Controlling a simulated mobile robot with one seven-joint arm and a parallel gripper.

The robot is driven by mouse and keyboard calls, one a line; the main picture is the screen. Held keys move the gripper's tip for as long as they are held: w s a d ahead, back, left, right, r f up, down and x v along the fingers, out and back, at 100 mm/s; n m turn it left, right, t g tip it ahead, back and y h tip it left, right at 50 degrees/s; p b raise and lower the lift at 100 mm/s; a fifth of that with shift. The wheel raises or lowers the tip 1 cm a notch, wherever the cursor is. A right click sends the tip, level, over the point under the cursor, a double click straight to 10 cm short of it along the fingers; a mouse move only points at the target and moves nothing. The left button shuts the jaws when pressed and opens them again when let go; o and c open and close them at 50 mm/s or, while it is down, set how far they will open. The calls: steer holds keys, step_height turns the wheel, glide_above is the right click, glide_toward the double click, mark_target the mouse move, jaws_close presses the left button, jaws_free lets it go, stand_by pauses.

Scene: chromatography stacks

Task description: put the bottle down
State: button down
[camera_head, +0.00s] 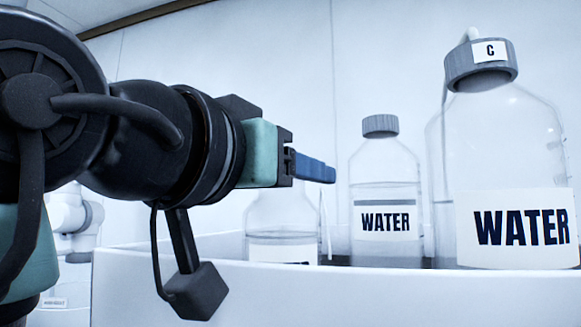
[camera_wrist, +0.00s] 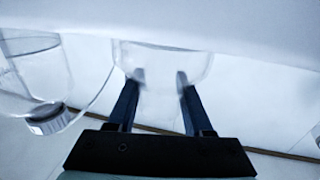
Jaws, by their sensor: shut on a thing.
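A clear bottle (camera_head: 285,215) with a white label shows just below my gripper (camera_head: 312,167) in the head view. My gripper hides its top, and the white tray wall (camera_head: 330,295) hides its base, so I cannot tell whether it rests on the tray floor. In the wrist view my gripper's two dark fingers (camera_wrist: 160,77) stand on either side of the clear bottle (camera_wrist: 165,62), and they are shut on it. Its cap is not visible there.
A grey-capped WATER bottle (camera_head: 385,165) stands to the right, and a larger WATER bottle marked C (camera_head: 490,140) stands nearer. A pale wall (camera_head: 260,50) is behind.

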steer(key=shift+s, duration=0.1)
steer(key=shift+f, duration=0.15)
steer(key=shift+c, duration=1.5)
jaws_free()
steer(key=shift+r, duration=0.2)
